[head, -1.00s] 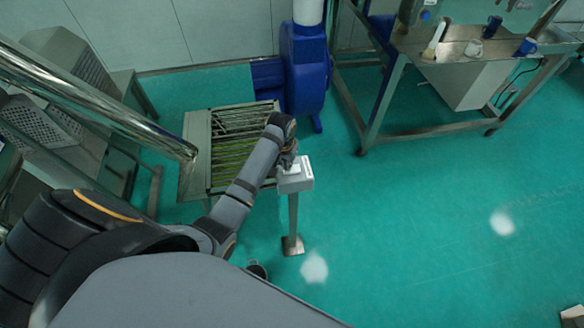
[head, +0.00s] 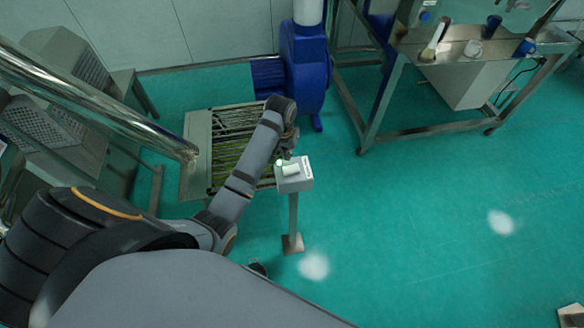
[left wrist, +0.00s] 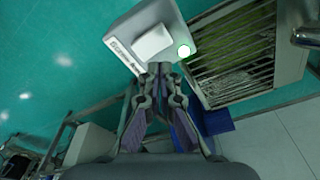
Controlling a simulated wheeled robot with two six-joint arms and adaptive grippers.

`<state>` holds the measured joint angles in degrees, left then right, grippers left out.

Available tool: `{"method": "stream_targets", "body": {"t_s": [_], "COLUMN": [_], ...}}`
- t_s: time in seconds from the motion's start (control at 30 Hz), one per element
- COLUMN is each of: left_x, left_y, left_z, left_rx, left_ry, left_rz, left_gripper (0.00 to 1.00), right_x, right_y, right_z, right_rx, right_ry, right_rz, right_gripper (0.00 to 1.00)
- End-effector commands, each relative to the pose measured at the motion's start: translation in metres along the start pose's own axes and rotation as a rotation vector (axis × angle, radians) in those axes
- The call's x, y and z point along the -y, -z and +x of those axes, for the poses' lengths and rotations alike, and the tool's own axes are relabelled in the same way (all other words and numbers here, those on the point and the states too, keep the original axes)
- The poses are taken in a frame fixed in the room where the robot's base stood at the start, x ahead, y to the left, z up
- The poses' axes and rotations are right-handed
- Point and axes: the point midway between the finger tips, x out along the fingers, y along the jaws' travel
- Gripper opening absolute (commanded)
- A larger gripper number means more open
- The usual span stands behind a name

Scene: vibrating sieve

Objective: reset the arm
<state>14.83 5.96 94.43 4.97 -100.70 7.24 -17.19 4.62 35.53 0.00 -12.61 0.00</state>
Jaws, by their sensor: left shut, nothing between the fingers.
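My left arm reaches in from the left in the head view. Its gripper (head: 286,152) is just behind a small grey control box (head: 294,184) on a metal post. In the left wrist view the gripper (left wrist: 158,70) is shut and empty, its fingertips close to the edge of the control box (left wrist: 125,45). The box has a white raised switch (left wrist: 152,43) and a lit green-white button (left wrist: 184,51). I cannot tell whether the fingertips touch the box. My right gripper is not in view.
The slatted sieve tray (head: 228,140) lies beside my left arm. A blue blower (head: 305,65) stands behind it. A steel table (head: 455,50) with small containers is at the back right. A shiny pipe (head: 95,100) crosses the left.

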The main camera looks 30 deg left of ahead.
Motion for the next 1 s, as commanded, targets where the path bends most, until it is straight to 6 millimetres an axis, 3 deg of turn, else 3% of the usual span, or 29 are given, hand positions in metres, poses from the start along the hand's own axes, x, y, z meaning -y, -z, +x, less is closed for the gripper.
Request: {"method": "stream_targets", "body": {"t_s": [0.63,0.73,0.8,1.0], "left_x": [0.001,0.003,0.006,0.011], "left_y": [-0.004,-0.029,-0.056,-0.120], "left_z": [-0.003,0.003,0.006,-0.004], "left_rx": [-0.001,-0.014,-0.035,-0.095], "left_ry": [0.002,0.011,0.021,0.040], "left_rz": [0.003,0.024,0.048,0.115], "left_gripper": [0.00,0.00,0.00,0.00], "right_x": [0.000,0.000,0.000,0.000], "right_y": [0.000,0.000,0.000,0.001], "right_z": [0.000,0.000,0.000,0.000], "right_rx": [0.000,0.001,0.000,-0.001], "right_ry": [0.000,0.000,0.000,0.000], "right_rz": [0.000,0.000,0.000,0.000], "right_gripper": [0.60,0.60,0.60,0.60]}}
